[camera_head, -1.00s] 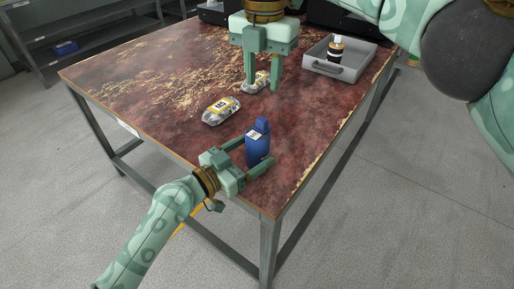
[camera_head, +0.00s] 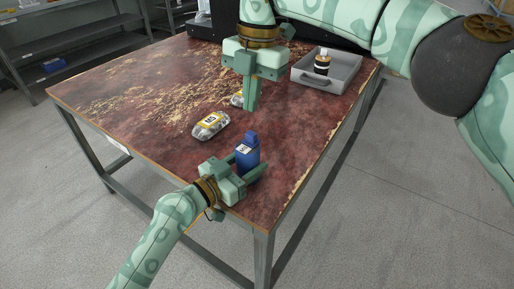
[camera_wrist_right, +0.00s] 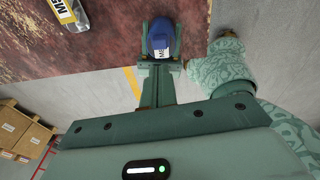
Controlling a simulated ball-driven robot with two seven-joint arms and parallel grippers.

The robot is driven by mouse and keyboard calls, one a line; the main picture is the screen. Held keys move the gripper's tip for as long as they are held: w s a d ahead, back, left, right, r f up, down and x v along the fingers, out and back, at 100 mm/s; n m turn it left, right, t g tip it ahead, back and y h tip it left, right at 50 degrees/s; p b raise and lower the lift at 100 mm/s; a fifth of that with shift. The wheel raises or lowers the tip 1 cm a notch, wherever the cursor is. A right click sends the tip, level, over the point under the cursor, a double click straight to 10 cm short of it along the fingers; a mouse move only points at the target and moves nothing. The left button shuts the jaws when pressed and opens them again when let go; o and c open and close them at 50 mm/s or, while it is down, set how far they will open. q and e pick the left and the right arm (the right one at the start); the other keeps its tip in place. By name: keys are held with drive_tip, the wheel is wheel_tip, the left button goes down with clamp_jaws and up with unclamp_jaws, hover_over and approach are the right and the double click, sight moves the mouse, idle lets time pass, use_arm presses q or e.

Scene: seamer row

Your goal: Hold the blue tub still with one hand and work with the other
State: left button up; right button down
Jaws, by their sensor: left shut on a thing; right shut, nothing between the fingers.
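My right gripper (camera_head: 251,107) is shut and empty, pointing down above the table, farther back than the tub in the head view. In the right wrist view the tub (camera_wrist_right: 160,40) shows beyond the right fingers, its lower part partly hidden.
A clear pack with a yellow label (camera_head: 211,125) lies left of the tub. A second pack (camera_head: 236,100) is partly hidden behind my right gripper. A grey tray (camera_head: 318,84) holds a dark bottle with a white cap (camera_head: 322,62) at the back right.

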drive_tip(key=f+m+y, duration=0.1)
drive_tip(key=s+f+m+g+y, duration=0.1)
drive_tip(key=f, duration=0.1)
drive_tip(key=d+f+m+g+y, duration=0.1)
drive_tip(key=y, duration=0.1)
drive_tip(key=shift+s+f, duration=0.2)
drive_tip(key=shift+f, duration=0.1)
drive_tip(key=d+f+m+t+y, duration=0.2)
drive_tip(key=d+m+t+y, duration=0.1)
drive_tip(key=m, duration=0.7)
drive_tip(key=w+d+f+m+t+y, duration=0.1)
drive_tip(key=d+m+t+y, duration=0.3)
drive_tip(key=m, duration=0.7)
drive_tip(key=d+f+m+t+y, duration=0.2)
drive_tip(key=d+m+t+y, duration=0.1)
drive_tip(key=d+m, duration=0.4)
drive_tip(key=m+y, duration=0.1)
drive_tip(key=m, duration=0.2)
drive_tip(key=shift+w+d+f+m, duration=0.2)
drive_tip(key=shift+f+m, duration=0.15)
drive_tip(key=shift+m, duration=0.05)
